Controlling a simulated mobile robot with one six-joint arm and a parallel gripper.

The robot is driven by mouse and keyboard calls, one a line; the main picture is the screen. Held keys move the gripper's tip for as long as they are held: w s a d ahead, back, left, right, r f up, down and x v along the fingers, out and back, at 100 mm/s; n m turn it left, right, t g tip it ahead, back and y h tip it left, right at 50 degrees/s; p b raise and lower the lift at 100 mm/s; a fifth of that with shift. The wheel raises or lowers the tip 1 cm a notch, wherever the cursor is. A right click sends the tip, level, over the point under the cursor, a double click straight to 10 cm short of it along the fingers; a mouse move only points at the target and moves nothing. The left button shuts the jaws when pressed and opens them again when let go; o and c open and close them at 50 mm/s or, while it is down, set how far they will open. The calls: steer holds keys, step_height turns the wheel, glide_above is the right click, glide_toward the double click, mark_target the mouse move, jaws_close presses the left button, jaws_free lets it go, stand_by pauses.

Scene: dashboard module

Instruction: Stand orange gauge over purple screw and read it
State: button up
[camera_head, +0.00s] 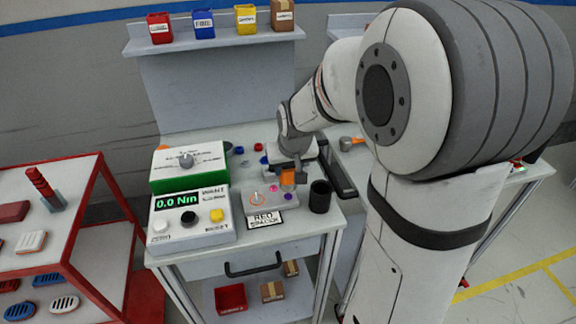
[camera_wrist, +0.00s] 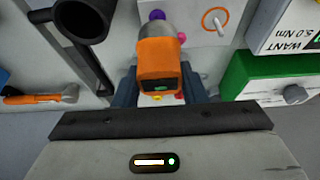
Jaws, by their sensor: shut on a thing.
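My gripper (camera_head: 288,168) is shut on the orange gauge (camera_head: 287,178) above the grey plate (camera_head: 262,207) on the bench. In the wrist view the orange gauge (camera_wrist: 157,55) sits between the fingers (camera_wrist: 160,88). Its small dark display has a green mark too small to read. The gauge's grey end points towards the purple screw (camera_wrist: 157,15), which shows just past it. In the head view the purple screw (camera_head: 289,197) is on the plate, in front of the gauge. I cannot tell whether gauge and plate touch.
A black cup (camera_head: 320,197) stands right of the plate. A white box (camera_head: 192,222) reading 0.0 Nm and a green-and-white dial box (camera_head: 188,168) stand left. A pink screw (camera_wrist: 182,37) and an orange ring (camera_wrist: 215,18) are on the plate. A label card (camera_head: 265,219) lies in front.

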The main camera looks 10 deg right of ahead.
mark_target(290, 171)
steer(key=shift+f+b, duration=1.5)
steer(key=shift+f, duration=0.45)
steer(key=shift+f+b, duration=0.4)
steer(key=shift+b, duration=0.05)
steer(key=o, duration=1.1)
steer(key=v, duration=0.6)
steer(key=shift+s+r, duration=0.15)
steer(key=shift+r, duration=0.25)
steer(key=shift+s+r, duration=0.4)
steer(key=shift+r, duration=0.15)
steer(key=s+g+p, duration=0.2)
steer(key=s, duration=1.5)
steer(key=shift+s+d, duration=0.3)
steer(key=shift+s, duration=0.1)
